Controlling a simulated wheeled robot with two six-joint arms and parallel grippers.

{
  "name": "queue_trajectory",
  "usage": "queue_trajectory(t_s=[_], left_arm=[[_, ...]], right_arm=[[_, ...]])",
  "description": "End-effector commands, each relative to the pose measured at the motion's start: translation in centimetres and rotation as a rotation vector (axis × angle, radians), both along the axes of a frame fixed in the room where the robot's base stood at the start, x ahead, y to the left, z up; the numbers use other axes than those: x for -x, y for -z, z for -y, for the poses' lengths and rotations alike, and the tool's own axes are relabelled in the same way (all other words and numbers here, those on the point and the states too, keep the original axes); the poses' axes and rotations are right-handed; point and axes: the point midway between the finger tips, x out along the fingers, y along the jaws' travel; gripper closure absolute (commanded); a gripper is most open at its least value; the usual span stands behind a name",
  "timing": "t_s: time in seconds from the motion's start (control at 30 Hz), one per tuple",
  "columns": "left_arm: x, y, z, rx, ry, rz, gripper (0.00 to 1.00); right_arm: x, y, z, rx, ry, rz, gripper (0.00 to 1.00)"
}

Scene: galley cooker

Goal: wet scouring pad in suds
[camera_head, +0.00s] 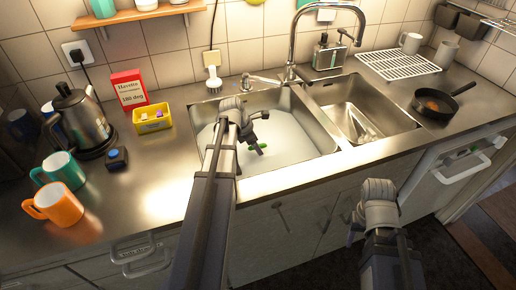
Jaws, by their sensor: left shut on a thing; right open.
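The left sink basin (306,120) holds pale, whitish suds (290,143). My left gripper (258,149) reaches down into this basin and is shut on the scouring pad (263,146). Only a small green part of the pad shows at the fingertips; the fingers hide the rest. The pad is low in the basin, at or close to the suds, but I cannot tell how deep it is. My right gripper (352,232) is open and empty, in front of the counter and below its front edge.
A yellow caddy (152,127), kettle (80,122), teal mug (62,168) and orange mug (57,204) stand left. A rack (397,64) and black pan (434,105) are right.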

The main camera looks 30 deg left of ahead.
Motion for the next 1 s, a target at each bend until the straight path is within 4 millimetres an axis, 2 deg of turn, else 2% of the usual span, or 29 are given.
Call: queue_trajectory(t_s=[1.0], left_arm=[[0.0, 0.9, 0.0, 0.0, 0.0, 0.0, 0.71]], right_arm=[[0.0, 0.89, 0.0, 0.0, 0.0, 0.0, 0.5]])
